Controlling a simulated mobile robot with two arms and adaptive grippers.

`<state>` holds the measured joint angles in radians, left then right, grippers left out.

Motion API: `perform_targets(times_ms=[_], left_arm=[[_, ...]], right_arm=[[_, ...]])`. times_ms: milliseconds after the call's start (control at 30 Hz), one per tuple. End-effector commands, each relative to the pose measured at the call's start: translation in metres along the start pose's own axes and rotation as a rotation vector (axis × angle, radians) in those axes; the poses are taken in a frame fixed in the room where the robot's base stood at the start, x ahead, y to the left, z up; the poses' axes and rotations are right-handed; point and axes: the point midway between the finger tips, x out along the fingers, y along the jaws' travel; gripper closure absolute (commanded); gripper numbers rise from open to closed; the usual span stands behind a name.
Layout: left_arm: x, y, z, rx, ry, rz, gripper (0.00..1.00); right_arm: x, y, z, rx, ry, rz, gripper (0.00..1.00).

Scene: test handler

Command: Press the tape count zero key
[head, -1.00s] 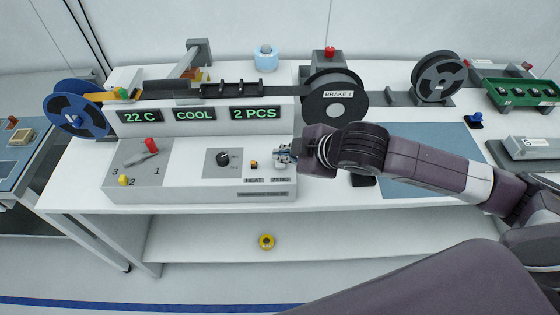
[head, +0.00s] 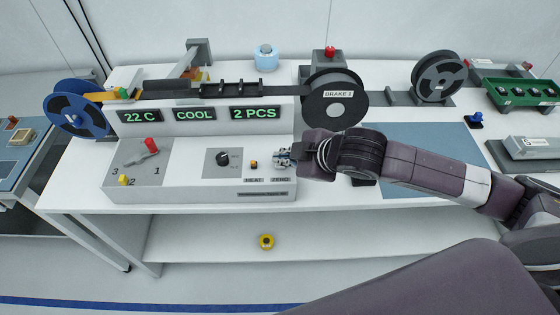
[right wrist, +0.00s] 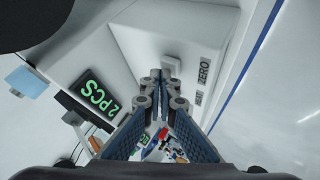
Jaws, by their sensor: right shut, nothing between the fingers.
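The control panel (head: 190,186) has a ZERO label (head: 281,180) at the right of its front, beside a HEAT label (head: 254,180). In the right wrist view a pale key (right wrist: 172,64) stands by the ZERO label (right wrist: 204,72), just beyond my fingertips; whether they touch it I cannot tell. In the head view my gripper covers this key. My right gripper (head: 280,157) is shut and empty, right above the ZERO label; its fingers (right wrist: 161,80) meet in the right wrist view. The display (head: 254,113) reads 2 PCS. My left gripper is not in view.
A small orange key (head: 254,164) stands just left of my gripper, above HEAT. A black knob (head: 223,158) and a red-tipped lever (head: 151,145) are further left. The BRAKE 1 reel (head: 335,104) stands behind my right wrist.

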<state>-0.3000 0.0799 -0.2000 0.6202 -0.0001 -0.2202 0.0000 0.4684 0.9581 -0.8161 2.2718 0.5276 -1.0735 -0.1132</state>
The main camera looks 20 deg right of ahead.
Motion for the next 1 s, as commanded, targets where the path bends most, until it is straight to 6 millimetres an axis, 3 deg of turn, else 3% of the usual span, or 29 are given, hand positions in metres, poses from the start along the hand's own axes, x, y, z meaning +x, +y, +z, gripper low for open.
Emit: perform_targets(times_ms=[700,1000], left_arm=[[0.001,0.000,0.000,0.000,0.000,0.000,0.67],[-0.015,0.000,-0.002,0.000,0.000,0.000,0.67]], right_arm=[[0.004,-0.003,0.003,0.000,-0.001,-0.001,1.00],[-0.005,0.004,-0.004,0.000,-0.001,-0.001,1.00]])
